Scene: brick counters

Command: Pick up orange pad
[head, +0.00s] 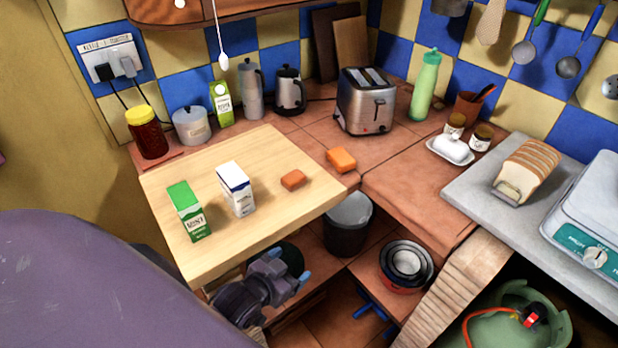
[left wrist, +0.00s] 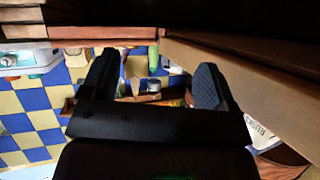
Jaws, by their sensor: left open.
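Two small orange blocks lie near the right side of the wooden board. One is a bright orange pad (head: 341,160) on the tiled counter just past the board's right corner. The other is a smaller, darker orange block (head: 293,180) on the board (head: 225,258). I cannot tell for sure which is the named pad. My left gripper (head: 290,268) is below and in front of the board's front edge, with blue fingertips apart and nothing between them. In the left wrist view its two dark fingers (left wrist: 152,78) are spread. Neither orange block can be made out there. My right gripper is not in view.
A green carton (head: 188,212) and a white-blue carton (head: 235,190) stand on the board. A toaster (head: 366,102) stands behind the bright pad. A dark bin (head: 347,228) and stacked bowls (head: 406,264) sit below counter level. The board overhangs above my left gripper.

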